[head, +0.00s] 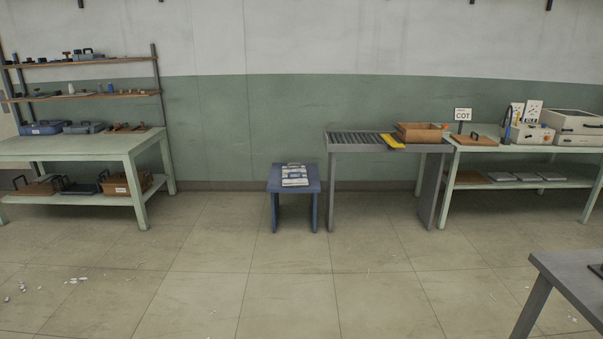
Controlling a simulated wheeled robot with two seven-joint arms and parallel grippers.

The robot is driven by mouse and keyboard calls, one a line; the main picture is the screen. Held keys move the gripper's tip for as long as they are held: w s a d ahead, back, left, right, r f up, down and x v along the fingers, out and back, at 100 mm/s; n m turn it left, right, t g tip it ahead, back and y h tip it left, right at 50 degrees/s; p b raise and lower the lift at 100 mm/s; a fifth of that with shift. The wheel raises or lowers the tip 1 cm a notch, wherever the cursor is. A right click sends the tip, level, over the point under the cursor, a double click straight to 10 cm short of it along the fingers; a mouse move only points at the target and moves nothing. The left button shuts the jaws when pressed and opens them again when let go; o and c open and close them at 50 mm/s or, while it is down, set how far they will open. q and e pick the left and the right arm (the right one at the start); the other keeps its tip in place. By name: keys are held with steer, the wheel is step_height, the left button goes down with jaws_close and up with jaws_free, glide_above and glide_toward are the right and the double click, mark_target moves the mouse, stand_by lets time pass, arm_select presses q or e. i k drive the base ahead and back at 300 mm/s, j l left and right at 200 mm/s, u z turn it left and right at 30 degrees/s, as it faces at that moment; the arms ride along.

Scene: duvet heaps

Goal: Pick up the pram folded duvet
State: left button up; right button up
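I cannot pick out a pram folded duvet for certain. A small flat white and grey bundle or stack (295,175) lies on a blue stool (276,186) against the far wall. It is too small to tell whether it is a folded duvet. Neither of my grippers shows in the head view.
A green workbench (110,146) with shelves stands at left. A grey roller table (341,147) carries an open brown box (419,131). A right-hand bench bears a "COT" sign (463,114). A grey table (560,267) juts in at lower right. White scraps litter the left floor; the middle is clear.

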mark_target(285, 171)
steer(key=i, duration=4.7)
